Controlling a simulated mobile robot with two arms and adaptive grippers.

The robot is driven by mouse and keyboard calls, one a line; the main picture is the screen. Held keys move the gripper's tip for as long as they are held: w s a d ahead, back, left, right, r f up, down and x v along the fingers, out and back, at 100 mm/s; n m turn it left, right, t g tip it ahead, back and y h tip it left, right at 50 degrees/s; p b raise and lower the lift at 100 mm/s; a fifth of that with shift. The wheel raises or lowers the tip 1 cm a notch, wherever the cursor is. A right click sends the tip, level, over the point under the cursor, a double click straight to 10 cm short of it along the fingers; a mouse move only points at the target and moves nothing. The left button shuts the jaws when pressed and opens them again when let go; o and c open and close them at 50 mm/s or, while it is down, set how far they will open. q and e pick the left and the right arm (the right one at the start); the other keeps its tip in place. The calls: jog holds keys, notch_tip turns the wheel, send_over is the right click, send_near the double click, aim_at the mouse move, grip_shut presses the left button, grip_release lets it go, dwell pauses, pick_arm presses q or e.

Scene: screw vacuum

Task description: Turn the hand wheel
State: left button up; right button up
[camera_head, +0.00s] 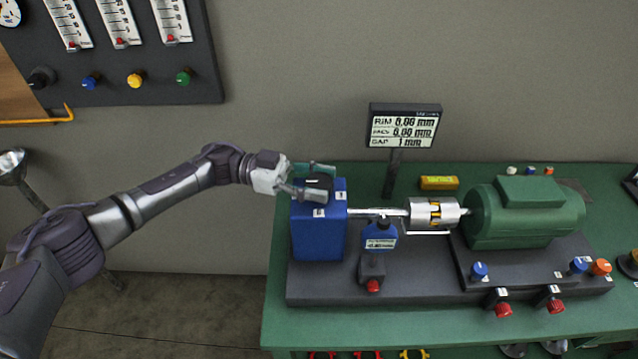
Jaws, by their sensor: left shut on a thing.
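My left gripper (326,182) reaches in from the left and is shut on a small dark part (318,181) on top of the blue housing (318,235). One finger lies on the far side of this part and one on the near side. The fingers hide much of it, so its full shape cannot be made out; it may be the hand wheel. The blue housing stands at the left end of the dark base plate (420,288). My right gripper is not in view.
A silver shaft coupling (434,213) joins the housing to a green motor (525,215). A display on a post (403,127) stands behind. Several red, blue and orange knobs sit along the front. A wall panel (120,60) with gauges hangs at upper left, above my arm.

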pick_arm(q)
jog(key=o, duration=1.2)
jog(key=v, duration=1.2)
